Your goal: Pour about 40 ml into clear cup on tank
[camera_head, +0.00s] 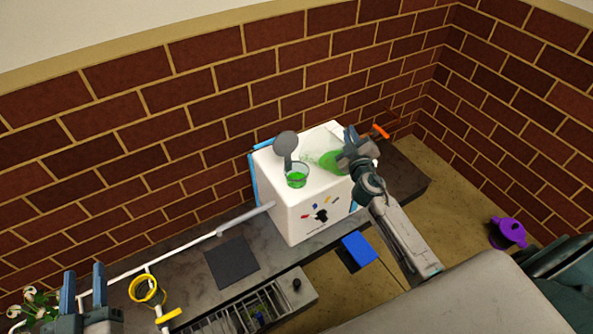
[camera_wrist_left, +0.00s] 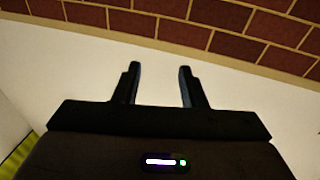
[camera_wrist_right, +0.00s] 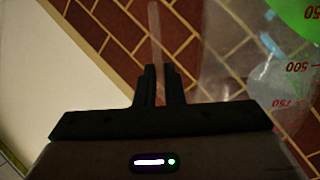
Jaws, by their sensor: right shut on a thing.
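The white tank (camera_head: 325,205) is a large box on the counter. The clear cup (camera_head: 297,179) stands on its top near the front left edge, with green liquid in it. My right gripper (camera_head: 350,157) is shut on a clear vessel (camera_head: 322,160) holding green liquid. The vessel is tilted over the tank top, to the right of the cup. In the right wrist view the vessel (camera_wrist_right: 245,75) has red volume marks that appear upside down, with green liquid at the upper right. I cannot make out a stream. My left gripper (camera_head: 84,290) is open and empty at the lower left.
A grey round disc on a stem (camera_head: 286,144) rises behind the cup. A dark mat (camera_head: 232,262), a rack (camera_head: 240,312), a yellow ring (camera_head: 147,289) and a blue block (camera_head: 359,248) lie left and front. A purple pot (camera_head: 508,232) is far right.

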